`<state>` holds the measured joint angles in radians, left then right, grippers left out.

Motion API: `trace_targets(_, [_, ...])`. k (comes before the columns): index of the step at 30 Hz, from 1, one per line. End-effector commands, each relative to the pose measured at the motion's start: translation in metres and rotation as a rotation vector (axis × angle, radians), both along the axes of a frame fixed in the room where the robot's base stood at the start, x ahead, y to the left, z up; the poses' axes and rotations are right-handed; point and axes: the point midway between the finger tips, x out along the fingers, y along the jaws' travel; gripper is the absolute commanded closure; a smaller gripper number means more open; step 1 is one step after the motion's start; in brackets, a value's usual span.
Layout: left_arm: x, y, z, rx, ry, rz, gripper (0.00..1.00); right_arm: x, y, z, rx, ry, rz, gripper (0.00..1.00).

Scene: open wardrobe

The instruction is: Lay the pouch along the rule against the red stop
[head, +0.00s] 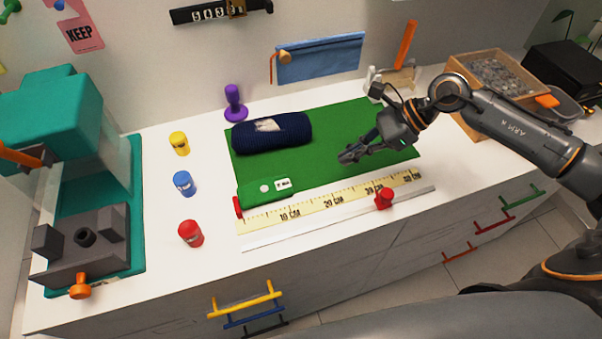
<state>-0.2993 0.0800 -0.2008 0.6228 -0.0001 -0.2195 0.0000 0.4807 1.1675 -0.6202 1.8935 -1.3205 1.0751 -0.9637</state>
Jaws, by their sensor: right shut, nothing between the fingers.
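A dark navy, soft, rounded pouch (280,135) with a pale patch on top lies on the back left of the green mat (335,165). The yellow rule (310,210) runs along the mat's front edge. A red stop (238,207) stands at its left end, and a red slider (384,199) sits on the pale rail in front. A green flat case (262,192) with a white label lies along the rule, its left end beside the red stop. My right gripper (345,157) is shut and empty over the mat, right of the navy pouch and apart from it. My left gripper is out of view.
A blue zip case (320,57) is at the back wall. Yellow (179,143), blue (184,183) and red (191,234) pieces stand left of the mat, and a purple one (235,103) behind. A teal machine (70,150) fills the left; a wooden box (490,75) stands right.

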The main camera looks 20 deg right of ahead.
Motion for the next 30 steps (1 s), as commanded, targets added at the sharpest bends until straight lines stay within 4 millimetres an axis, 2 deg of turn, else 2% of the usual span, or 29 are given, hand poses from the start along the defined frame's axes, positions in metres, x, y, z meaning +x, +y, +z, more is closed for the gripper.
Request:
trace_targets(5, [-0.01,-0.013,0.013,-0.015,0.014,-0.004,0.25,0.005,0.027,-0.021,0.006,0.002,0.004,1.0])
trace_targets(12, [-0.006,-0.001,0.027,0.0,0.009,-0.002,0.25,0.013,0.062,-0.058,0.005,0.002,0.001,1.0])
trace_targets(19, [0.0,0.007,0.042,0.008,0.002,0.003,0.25,0.021,0.091,-0.057,0.002,0.001,0.0,1.0])
trace_targets(30, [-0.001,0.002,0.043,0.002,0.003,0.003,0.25,0.023,0.098,-0.06,0.0,0.0,-0.001,1.0])
